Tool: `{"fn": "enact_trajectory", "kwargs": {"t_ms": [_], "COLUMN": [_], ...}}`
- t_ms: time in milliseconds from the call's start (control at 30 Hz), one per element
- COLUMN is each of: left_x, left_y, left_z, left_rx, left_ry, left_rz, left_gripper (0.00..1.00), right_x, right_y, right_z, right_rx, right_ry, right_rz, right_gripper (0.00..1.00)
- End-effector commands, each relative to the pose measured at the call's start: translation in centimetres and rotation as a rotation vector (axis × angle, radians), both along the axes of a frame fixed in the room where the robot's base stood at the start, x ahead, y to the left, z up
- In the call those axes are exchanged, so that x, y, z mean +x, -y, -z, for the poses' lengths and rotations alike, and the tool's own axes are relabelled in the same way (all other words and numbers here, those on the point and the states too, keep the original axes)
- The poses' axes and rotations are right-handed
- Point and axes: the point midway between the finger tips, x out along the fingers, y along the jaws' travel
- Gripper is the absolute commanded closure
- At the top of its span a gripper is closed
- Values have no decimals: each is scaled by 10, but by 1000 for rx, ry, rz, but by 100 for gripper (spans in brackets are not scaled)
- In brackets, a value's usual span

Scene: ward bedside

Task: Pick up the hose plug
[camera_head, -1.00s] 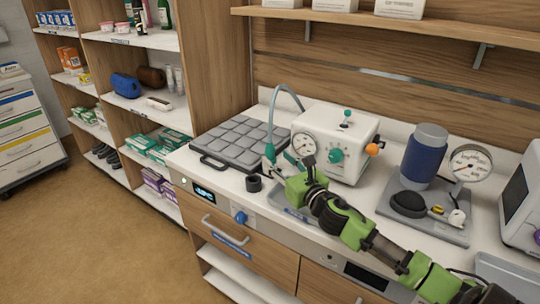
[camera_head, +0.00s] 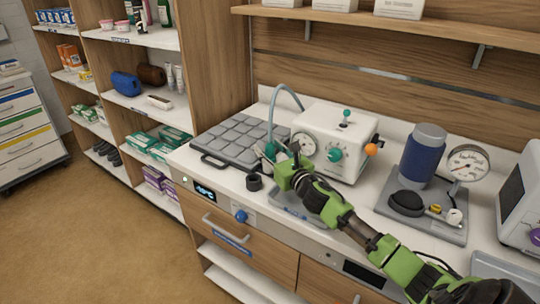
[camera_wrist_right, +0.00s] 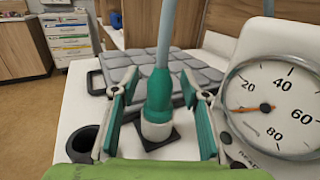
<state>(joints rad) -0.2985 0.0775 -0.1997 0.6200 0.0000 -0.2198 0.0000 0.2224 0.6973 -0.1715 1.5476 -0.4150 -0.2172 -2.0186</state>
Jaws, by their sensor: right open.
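The hose plug (camera_wrist_right: 158,104) is a teal and white connector on the end of a grey-blue hose (camera_wrist_right: 166,35). In the wrist view it stands upright on a small dark square on the white counter. My right gripper (camera_wrist_right: 160,95) is open, with one finger on each side of the plug and gaps between. In the head view my right gripper (camera_head: 275,164) is at the plug, beside the white machine (camera_head: 350,130), and hides part of it. The hose (camera_head: 276,101) arches from the plug up and over to the machine. My left gripper is out of view.
A pressure gauge (camera_wrist_right: 275,105) is close on the right in the wrist view. A black cup-shaped holder (camera_head: 254,182) stands at the counter's front edge. A grey padded tray (camera_head: 235,138) lies behind. A blue cylinder device (camera_head: 423,158) stands to the right.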

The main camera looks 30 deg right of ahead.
Motion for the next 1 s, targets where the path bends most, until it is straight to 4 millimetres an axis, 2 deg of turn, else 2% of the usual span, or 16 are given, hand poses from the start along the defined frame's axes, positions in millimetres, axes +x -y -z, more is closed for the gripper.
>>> {"fn": "enact_trajectory", "kwargs": {"t_ms": [33,167,200,633,767,900,1000], "left_x": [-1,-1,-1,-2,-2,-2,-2], "left_y": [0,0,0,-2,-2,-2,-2], "left_z": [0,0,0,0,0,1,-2], "left_rx": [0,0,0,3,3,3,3], "left_ry": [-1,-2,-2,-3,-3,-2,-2], "left_rz": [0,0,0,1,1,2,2], "left_gripper": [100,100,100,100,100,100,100], "right_x": [0,0,0,0,0,0,-11], "right_y": [0,0,0,0,1,0,-7], "right_z": [0,0,0,-5,-15,-34,-48], "right_rx": [0,0,0,-1,-4,-5,-5], "right_ry": [0,0,0,2,3,4,3], "right_rz": [0,0,0,-1,0,-1,-2], "right_gripper": [64,98,100,100,100,100,100]}}
